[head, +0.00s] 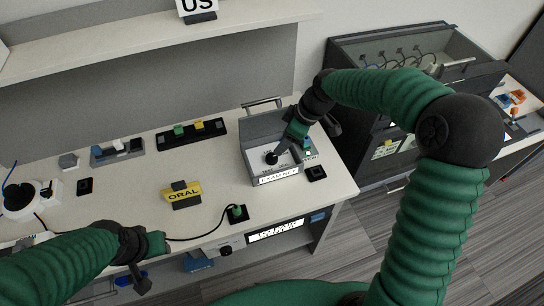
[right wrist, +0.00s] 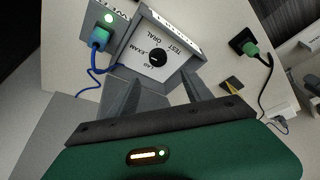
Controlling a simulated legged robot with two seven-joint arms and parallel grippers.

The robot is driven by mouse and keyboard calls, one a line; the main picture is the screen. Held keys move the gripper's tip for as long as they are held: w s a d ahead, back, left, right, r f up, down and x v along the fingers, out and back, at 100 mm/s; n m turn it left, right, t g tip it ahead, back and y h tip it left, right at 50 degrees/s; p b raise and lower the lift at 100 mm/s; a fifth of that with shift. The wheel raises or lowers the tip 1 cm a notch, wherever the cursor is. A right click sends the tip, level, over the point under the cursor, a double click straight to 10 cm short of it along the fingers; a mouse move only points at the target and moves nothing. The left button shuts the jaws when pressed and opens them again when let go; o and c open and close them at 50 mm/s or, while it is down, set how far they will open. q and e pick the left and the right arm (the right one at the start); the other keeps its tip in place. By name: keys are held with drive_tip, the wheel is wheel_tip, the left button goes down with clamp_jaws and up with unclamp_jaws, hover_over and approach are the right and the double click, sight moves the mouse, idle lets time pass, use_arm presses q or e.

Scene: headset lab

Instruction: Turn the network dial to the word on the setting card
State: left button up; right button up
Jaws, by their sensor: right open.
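The network dial is a black knob (head: 271,158) on the pale sloped face of a grey box (head: 262,171). In the right wrist view the dial (right wrist: 157,59) has words around it, among them ORAL, TEST and EXAM. I cannot tell surely which word its pointer faces. The yellow setting card (head: 183,195) reads ORAL and stands on the bench left of the box. My right gripper (head: 283,149) is open above the box; in its wrist view the dial lies beyond the gap between the fingers, apart from them. My left gripper (head: 147,262) is low at the bench's front edge, its jaws unclear.
A green plug (head: 237,213) with a black cable sits in a dark socket in front of the box. A blue plug (right wrist: 99,38) is beside the dial face. A black tray with green and yellow blocks (head: 190,130) lies behind. A dark cabinet (head: 350,110) stands right.

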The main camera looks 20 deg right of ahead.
sight(272, 157)
drive_tip(key=x, duration=0.9)
drive_tip(key=shift+w+d+f+b, duration=0.1)
drive_tip(key=shift+d+f+b, duration=0.25)
drive_tip(key=shift+f, duration=0.15)
drive_tip(key=shift+w+a+f, duration=0.1)
drive_tip(key=shift+a+f, duration=0.1)
drive_tip(key=shift+f, duration=0.1)
drive_tip(key=shift+a+f, duration=0.1)
drive_tip(key=shift+a, duration=0.1)
clamp_jaws()
